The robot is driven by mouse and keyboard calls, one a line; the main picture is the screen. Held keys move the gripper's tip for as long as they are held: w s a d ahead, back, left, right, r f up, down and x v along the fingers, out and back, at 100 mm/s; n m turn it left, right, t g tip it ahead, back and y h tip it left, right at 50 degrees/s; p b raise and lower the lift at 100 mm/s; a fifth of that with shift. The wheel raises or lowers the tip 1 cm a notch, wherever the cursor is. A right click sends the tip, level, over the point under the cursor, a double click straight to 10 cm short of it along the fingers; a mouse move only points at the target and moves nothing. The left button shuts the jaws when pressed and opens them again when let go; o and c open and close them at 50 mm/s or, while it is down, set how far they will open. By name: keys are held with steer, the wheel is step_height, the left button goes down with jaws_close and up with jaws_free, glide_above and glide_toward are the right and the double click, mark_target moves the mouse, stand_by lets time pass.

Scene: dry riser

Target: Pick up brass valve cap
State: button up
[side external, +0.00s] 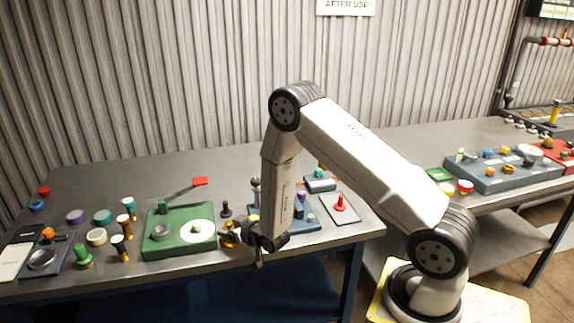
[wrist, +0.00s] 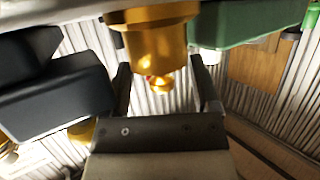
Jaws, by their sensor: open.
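A brass valve cap (wrist: 158,45), gold and stepped with a small knob, shows large at the top middle of the wrist view. My gripper (wrist: 162,68) is open, with one dark finger on each side of the cap's lower part. I cannot tell whether either finger touches it. In the side view, brass shows (side external: 229,237) close to my gripper (side external: 246,240), at the right edge of the green tray. My gripper partly hides it there.
The green tray (side external: 160,250) with round parts stands left of my gripper. A blue tray (side external: 303,224) with upright pieces stands right and behind. Several knobs and rings lie at the left. The table's front edge (side external: 110,285) is near; the back middle is mostly clear.

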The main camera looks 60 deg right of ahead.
mark_target(231, 224)
stand_by(0.4)
jaws_close()
steer(key=shift+r, duration=0.1)
steer(key=shift+r, duration=4.95)
